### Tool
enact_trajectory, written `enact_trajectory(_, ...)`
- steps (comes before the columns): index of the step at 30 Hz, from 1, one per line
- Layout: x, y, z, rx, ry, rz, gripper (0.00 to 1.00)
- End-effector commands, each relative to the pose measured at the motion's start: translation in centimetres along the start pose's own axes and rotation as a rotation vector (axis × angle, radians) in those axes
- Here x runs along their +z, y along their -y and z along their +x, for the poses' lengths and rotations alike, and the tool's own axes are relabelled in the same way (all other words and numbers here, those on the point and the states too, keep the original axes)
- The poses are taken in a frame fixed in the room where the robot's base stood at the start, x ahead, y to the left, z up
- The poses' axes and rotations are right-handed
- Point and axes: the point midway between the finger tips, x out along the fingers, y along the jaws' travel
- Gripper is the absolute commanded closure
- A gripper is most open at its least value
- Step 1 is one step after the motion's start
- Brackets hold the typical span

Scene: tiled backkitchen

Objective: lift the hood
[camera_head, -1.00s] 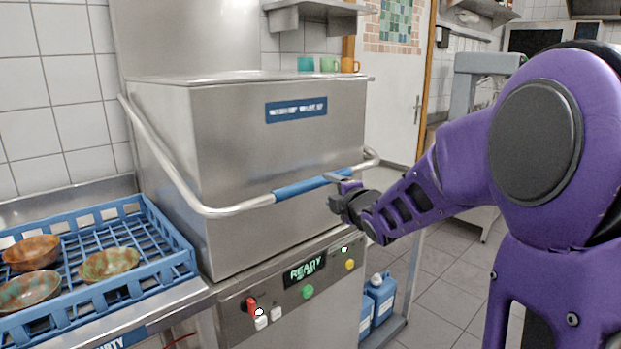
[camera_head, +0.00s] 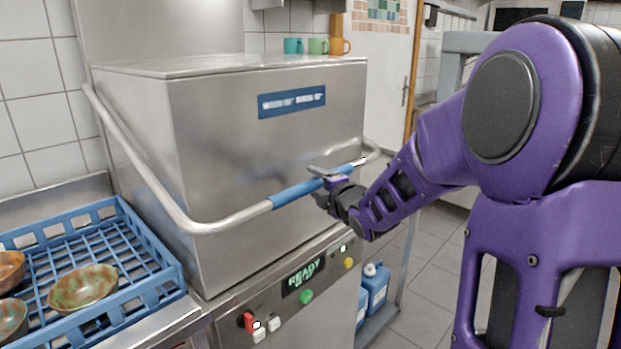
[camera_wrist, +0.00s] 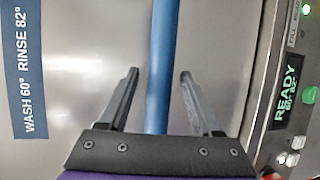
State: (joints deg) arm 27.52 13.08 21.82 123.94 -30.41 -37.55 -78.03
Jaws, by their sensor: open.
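The hood (camera_head: 225,150) is a steel box on the dishwasher, seated down on its base. A bent steel bar handle (camera_head: 150,178) wraps around its front, with a blue grip (camera_head: 290,196) along the front stretch. My gripper (camera_head: 325,178) is at the right part of the blue grip. In the wrist view the blue grip (camera_wrist: 161,60) runs lengthwise between the two spread fingers of my gripper (camera_wrist: 160,78), with gaps on both sides. The fingers are open and not closed on it. In the head view the gripper covers part of the bar.
A blue dish rack (camera_head: 128,225) with several bowls stands at the left. The control panel (camera_head: 300,280) reading READY is below the hood. Cups (camera_head: 318,46) stand behind it. Blue canisters (camera_head: 373,285) stand low at right. Floor (camera_head: 430,250) is clear at right.

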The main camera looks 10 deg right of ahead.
Motion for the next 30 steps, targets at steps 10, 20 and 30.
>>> enact_trajectory(10, 0.03, 0.12, -0.07, 0.000, 0.000, 0.001, 0.34)
enact_trajectory(20, 0.02, 0.12, -0.07, 0.000, 0.000, 0.001, 0.78)
enact_trajectory(30, 0.02, 0.10, -0.06, 0.000, 0.000, 0.001, 1.00)
